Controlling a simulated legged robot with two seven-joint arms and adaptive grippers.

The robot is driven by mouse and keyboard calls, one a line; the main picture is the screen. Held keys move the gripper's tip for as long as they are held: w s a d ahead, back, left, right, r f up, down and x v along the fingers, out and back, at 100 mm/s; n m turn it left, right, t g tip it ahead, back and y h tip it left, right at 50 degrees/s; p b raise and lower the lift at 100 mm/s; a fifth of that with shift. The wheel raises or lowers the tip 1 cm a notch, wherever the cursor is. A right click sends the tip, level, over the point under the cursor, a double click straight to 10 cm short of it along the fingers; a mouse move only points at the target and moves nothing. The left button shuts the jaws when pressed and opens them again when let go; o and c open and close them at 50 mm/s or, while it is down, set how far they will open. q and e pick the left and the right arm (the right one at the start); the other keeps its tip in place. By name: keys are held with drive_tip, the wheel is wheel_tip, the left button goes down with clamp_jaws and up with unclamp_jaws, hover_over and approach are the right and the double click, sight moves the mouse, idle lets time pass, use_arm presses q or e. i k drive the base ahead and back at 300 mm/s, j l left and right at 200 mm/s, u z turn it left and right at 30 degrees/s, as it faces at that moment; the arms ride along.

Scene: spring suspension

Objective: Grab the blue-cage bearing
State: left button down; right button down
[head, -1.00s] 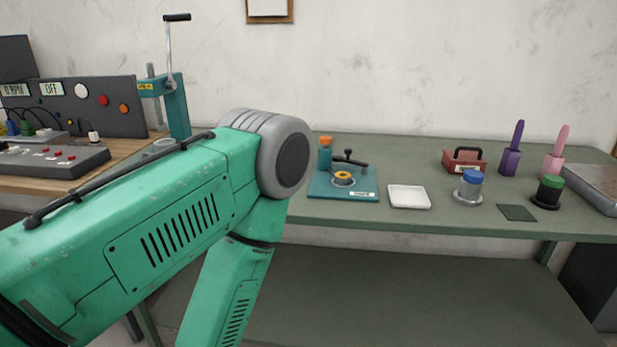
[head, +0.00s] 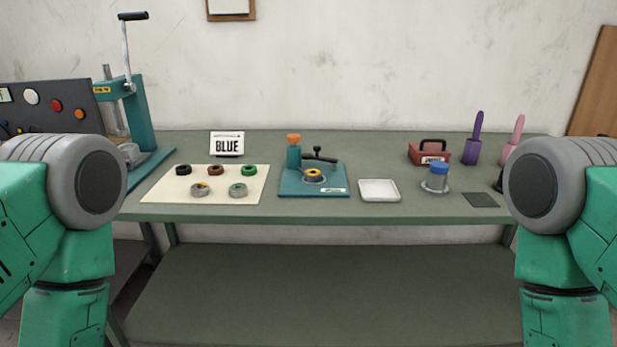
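Several small ring-shaped bearings lie on a cream mat (head: 219,195) at the left of the green table. The back row has a black ring (head: 183,170), a reddish-brown ring (head: 216,170) and a green ring (head: 249,170). The front row has a grey ring with a yellowish mark (head: 200,190) and a grey ring with a greenish inside (head: 238,190). I cannot make out a blue cage on any of them.
A teal fixture (head: 333,186) holding a yellow-centred ring stands right of the mat. Beside it are a white tray (head: 379,190), a blue-topped container (head: 437,178), a red box (head: 429,154) and a dark pad (head: 481,200). A crank press (head: 140,115) stands at left. The table's front strip is clear.

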sight(311, 175)
drive_tip(key=i+j+z, duration=0.25)
drive_tip(key=z, duration=0.15)
drive_tip(key=i+j+z, duration=0.2)
drive_tip(key=j+z, duration=0.25)
drive_tip(key=j, duration=0.1)
